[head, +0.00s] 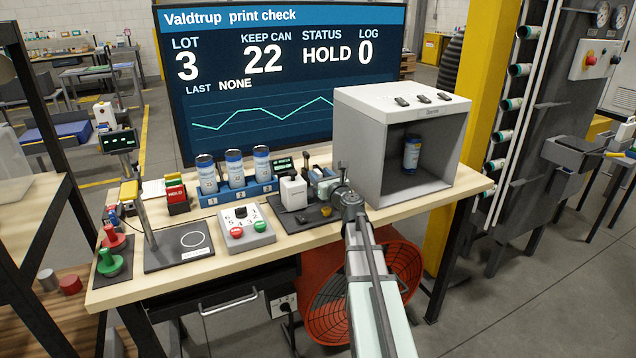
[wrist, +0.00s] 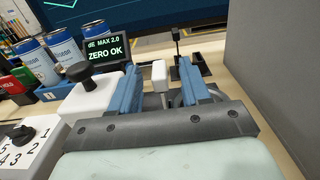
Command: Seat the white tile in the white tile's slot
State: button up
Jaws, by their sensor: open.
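My gripper (wrist: 157,82) is open, its two blue fingers apart. A small white block (wrist: 158,72), seemingly the white tile or its grip, shows between the fingers in the wrist view. I cannot tell whether either finger touches it. A dark holder (wrist: 203,70) with an upright black-topped stem lies just beyond the right finger. I cannot tell whether its recess is the white tile's slot. In the head view my gripper (head: 322,178) is over the back of the dark mat (head: 305,215), and the tile cannot be made out there.
A white instrument (head: 293,193) with a black knob stands left of my gripper. Behind it a small display (wrist: 104,50) reads ZERO OK. Several cans stand in a blue rack (head: 236,193) further left. A grey booth (head: 362,150) holding one can stands close on the right.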

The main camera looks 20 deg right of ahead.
jog(key=shift+w, duration=0.2)
grip_shut()
dwell(0.3)
notch_tip(320, 180, up, 17)
dwell(2.1)
dwell(0.4)
